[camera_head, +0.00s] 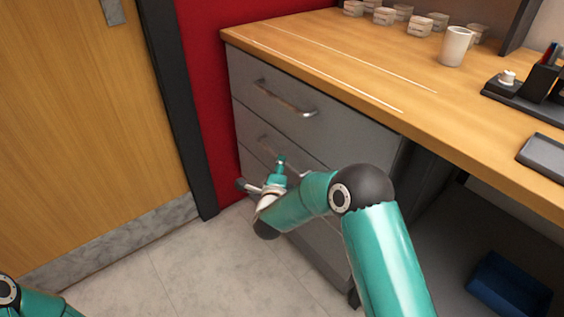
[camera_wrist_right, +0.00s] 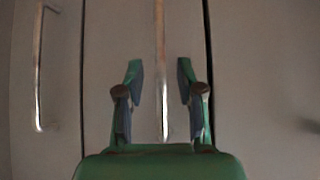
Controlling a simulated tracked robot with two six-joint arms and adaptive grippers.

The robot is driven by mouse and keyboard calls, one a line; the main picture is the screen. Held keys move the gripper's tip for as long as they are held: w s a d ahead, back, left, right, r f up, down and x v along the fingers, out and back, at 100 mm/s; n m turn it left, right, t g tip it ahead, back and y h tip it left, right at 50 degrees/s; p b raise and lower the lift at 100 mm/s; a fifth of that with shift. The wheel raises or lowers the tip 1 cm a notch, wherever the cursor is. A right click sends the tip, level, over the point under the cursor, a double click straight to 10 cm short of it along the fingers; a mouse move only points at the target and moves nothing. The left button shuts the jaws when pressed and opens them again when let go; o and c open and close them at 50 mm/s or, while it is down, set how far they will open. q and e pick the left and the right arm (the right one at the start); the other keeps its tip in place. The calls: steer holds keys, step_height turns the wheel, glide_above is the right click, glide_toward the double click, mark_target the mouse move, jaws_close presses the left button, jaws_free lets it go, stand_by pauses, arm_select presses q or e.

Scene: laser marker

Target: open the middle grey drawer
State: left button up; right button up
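The grey drawer unit stands under the wooden desk. Its middle drawer (camera_head: 250,128) is shut, and part of its front is hidden behind my right gripper (camera_head: 262,173). In the right wrist view the middle drawer's metal bar handle (camera_wrist_right: 161,60) runs upright in the picture, between the two fingers of my right gripper (camera_wrist_right: 160,90). The fingers are open, with a gap on each side of the bar; I cannot tell how far they reach around it. My left gripper is out of view; only a piece of my left arm shows at bottom left.
The top drawer's handle (camera_head: 286,98) is above the gripper; that drawer is shut. The desk (camera_head: 350,55) holds several small cups, a white mug (camera_head: 455,46) and a dark tray (camera_head: 545,152). A blue bin (camera_head: 510,288) is under it. Floor (camera_head: 190,262) at left is clear.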

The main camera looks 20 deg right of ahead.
steer(key=shift+x, duration=2.25)
jaws_close()
